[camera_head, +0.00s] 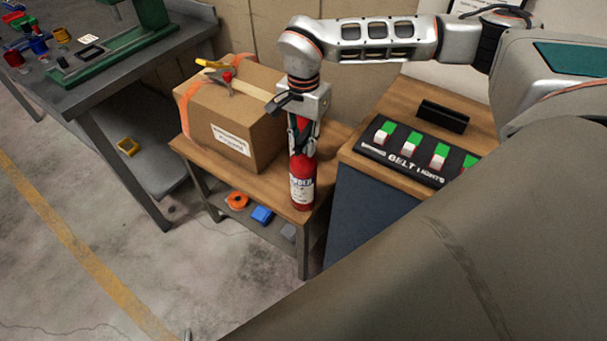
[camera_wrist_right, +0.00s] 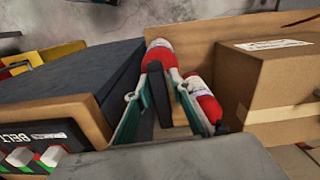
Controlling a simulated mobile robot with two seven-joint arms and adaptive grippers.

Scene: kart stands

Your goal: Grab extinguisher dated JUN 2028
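A red extinguisher (camera_head: 302,185) with a white label stands upright near the right end of the small wooden table. My right gripper (camera_head: 302,125) points down over its top, hiding much of its head. In the right wrist view, the gripper's fingers (camera_wrist_right: 160,100) are apart, with a dark handle-like part between them. A red extinguisher (camera_wrist_right: 165,55) shows just past the fingertips, and a second one (camera_wrist_right: 204,103) is beside the right-hand finger. No date can be read on either label. My left gripper is not in view.
A cardboard box (camera_head: 232,135) with tools on top stands left of the extinguisher. A switch panel (camera_head: 420,155) lies on the cabinet to the right. A grey workbench (camera_head: 100,85) is at far left. Small items lie on the table's lower shelf. The floor at left is clear.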

